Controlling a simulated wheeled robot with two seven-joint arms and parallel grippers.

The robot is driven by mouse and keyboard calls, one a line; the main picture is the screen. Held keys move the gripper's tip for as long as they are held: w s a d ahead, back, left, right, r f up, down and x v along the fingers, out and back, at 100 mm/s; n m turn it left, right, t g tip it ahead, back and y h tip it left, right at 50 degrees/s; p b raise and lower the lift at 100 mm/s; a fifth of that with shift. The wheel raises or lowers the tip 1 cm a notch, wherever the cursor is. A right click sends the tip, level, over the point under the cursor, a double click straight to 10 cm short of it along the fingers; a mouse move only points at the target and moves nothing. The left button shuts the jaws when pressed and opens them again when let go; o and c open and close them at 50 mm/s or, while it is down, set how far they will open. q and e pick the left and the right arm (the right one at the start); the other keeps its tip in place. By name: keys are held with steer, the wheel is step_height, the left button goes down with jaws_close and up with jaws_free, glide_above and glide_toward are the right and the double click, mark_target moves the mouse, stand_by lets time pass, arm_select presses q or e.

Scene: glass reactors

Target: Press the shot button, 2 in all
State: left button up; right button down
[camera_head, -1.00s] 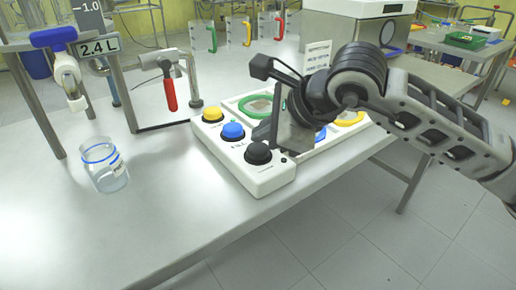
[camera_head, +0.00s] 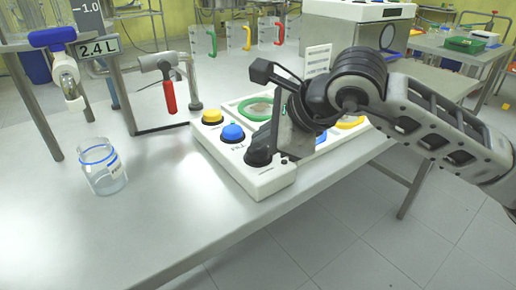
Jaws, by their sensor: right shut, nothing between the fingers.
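A white button box (camera_head: 258,183) lies on the steel table with a yellow button (camera_head: 212,117), a blue button (camera_head: 232,133) and a black button (camera_head: 257,158) along its left side. The small labels are too blurred to tell which one is the shot button. My right gripper (camera_head: 274,150) is shut and empty, pointing down at the black button. Its tip overlaps the button's upper right side in the head view; I cannot tell whether it presses. My gripper and arm hide part of the box. My left gripper is not in view.
A glass jar with a blue ring (camera_head: 104,175) stands on the table at left. A red-handled valve (camera_head: 169,95) and a 2.4 L display (camera_head: 98,47) are behind. The box also bears a green ring (camera_head: 245,106). The front of the table (camera_head: 170,220) is clear.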

mark_target(264, 152)
steer(key=shift+f+b, duration=0.35)
steer(key=shift+r, duration=0.15)
stand_by(0.5)
steer(key=shift+r+p, duration=0.3)
steer(key=shift+r, duration=0.45)
steer(key=shift+r+p, duration=1.15)
steer(key=shift+r, duration=1.4)
steer(key=shift+f, duration=0.1)
